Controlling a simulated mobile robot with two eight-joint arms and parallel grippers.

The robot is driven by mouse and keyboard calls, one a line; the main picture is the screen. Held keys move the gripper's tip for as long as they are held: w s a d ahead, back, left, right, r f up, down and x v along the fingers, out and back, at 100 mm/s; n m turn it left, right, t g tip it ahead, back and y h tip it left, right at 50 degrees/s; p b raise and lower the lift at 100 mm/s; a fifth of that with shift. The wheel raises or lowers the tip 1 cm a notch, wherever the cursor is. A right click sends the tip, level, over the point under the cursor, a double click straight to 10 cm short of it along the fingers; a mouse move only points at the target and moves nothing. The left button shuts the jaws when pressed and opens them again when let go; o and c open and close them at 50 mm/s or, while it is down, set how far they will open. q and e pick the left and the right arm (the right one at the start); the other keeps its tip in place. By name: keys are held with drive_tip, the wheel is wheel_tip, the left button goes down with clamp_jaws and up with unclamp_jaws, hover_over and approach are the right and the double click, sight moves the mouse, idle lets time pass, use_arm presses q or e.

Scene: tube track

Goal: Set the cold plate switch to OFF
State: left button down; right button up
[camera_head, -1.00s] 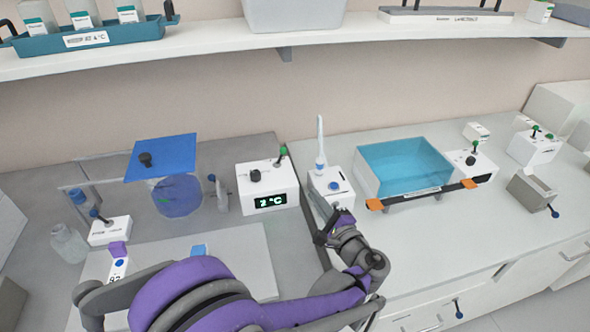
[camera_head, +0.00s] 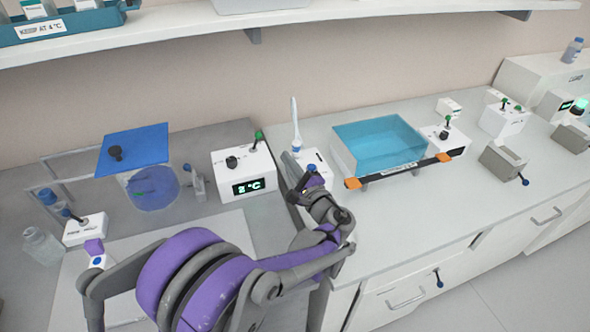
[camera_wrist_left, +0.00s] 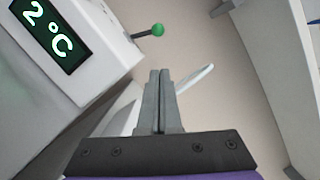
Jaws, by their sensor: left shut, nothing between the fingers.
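The cold plate control box (camera_head: 244,173) is a white box on the left bench, with a black knob, a display reading 2 °C and a green-tipped toggle switch (camera_head: 257,138) at its top right. In the left wrist view the box (camera_wrist_left: 85,75) fills the upper left and the green-tipped lever (camera_wrist_left: 150,31) sticks out to its right. My left gripper (camera_head: 300,178) is right of the box, beside the white pipette stand. In its wrist view the fingers (camera_wrist_left: 160,75) are together and empty, below the green tip and apart from it. My right gripper is not in view.
A white stand with a pipette (camera_head: 295,130) is right beside the left gripper. A blue water bath (camera_head: 378,148) stands further right. A blue-lidded clear vessel (camera_head: 150,188) is left of the box. A shelf (camera_head: 180,40) runs above.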

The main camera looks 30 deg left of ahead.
sight(258, 137)
use_arm(q)
drive_tip(key=shift+w+a+r, duration=0.1)
drive_tip(key=shift+a+r, duration=0.25)
drive_tip(key=shift+a, duration=0.75)
drive_tip(key=shift+w+a+r, duration=0.15)
drive_tip(key=shift+a+r, duration=0.15)
drive_tip(key=shift+a, duration=0.75)
drive_tip(key=shift+w+a+r, duration=0.1)
drive_tip(key=shift+a+r, duration=0.25)
drive_tip(key=shift+a, duration=0.75)
drive_tip(key=shift+s+a+r+n+p, duration=0.15)
drive_tip(key=shift+s+r+n+p, duration=0.15)
drive_tip(key=shift+n+p, duration=0.55)
drive_tip(key=shift+s+a+r+n+g+h+p, duration=0.2)
drive_tip(key=shift+r+n+p, duration=0.1)
drive_tip(key=shift+n, duration=0.5)
drive_tip(key=shift+s+a+r+n+g+h+p, duration=0.15)
drive_tip(key=shift+s+n+p, duration=0.1)
drive_tip(key=shift+n, duration=0.5)
drive_tip(key=shift+s+a+r+n+h+p, duration=0.15)
drive_tip(key=shift+s+n+p, duration=0.1)
drive_tip(key=shift+n, duration=0.3)
drive_tip(key=shift+s+a+r+n+h+p, duration=0.1)
drive_tip(key=shift+a+n+p, duration=0.1)
drive_tip(key=shift+n, duration=0.35)
drive_tip(key=shift+s+a+f+n, duration=0.1)
drive_tip(key=shift+s+n, duration=0.05)
drive_tip(key=shift+n, duration=0.35)
